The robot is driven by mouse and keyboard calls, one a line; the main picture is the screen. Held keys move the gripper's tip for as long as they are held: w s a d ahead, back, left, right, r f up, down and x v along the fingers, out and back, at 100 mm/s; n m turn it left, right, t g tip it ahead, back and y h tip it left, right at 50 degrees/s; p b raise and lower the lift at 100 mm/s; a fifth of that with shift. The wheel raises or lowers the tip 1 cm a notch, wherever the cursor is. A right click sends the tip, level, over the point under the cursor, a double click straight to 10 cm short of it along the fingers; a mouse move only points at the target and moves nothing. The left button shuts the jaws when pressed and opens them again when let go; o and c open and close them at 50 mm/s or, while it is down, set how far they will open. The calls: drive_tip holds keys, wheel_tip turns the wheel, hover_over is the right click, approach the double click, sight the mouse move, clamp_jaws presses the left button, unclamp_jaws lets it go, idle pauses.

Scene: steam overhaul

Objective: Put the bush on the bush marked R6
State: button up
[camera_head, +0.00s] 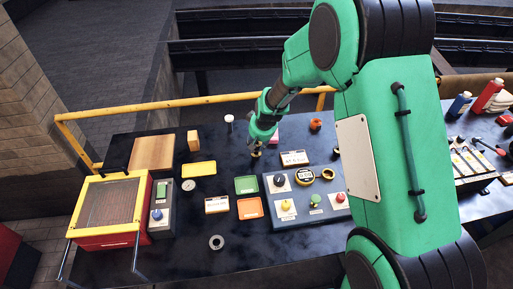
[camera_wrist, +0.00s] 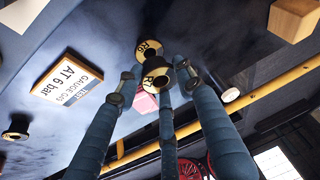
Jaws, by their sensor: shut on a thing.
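My gripper (camera_wrist: 156,88) is shut on a bush (camera_wrist: 156,73) with a dark body and a pale yellow face, whose mark looks like R1. Another bush (camera_wrist: 148,49), with a similar face and a mark that looks like R6, shows right beside it in the wrist view. The two overlap in the picture, and I cannot tell whether they touch. In the head view my gripper (camera_head: 262,138) points down over the dark table, with a bush (camera_head: 256,153) at its tips. The mark there is too small to read.
A gauge sign (camera_wrist: 68,84), a pink block (camera_wrist: 145,102), a white-topped post (camera_wrist: 230,95) and a wooden block (camera_wrist: 292,18) stand around. Another bush (camera_wrist: 17,129) is farther off. A control panel (camera_head: 292,214) and trays lie nearer. A yellow rail (camera_head: 180,103) runs behind.

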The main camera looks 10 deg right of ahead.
sight(257, 144)
drive_tip(key=shift+w, duration=0.3)
drive_tip(key=shift+r, duration=0.1)
drive_tip(key=shift+f+b, duration=0.4)
drive_tip(key=shift+f, duration=1.4)
drive_tip(key=shift+f, duration=0.15)
drive_tip(key=o, duration=1.4)
drive_tip(key=shift+s, duration=0.1)
drive_tip(key=shift+c, duration=0.2)
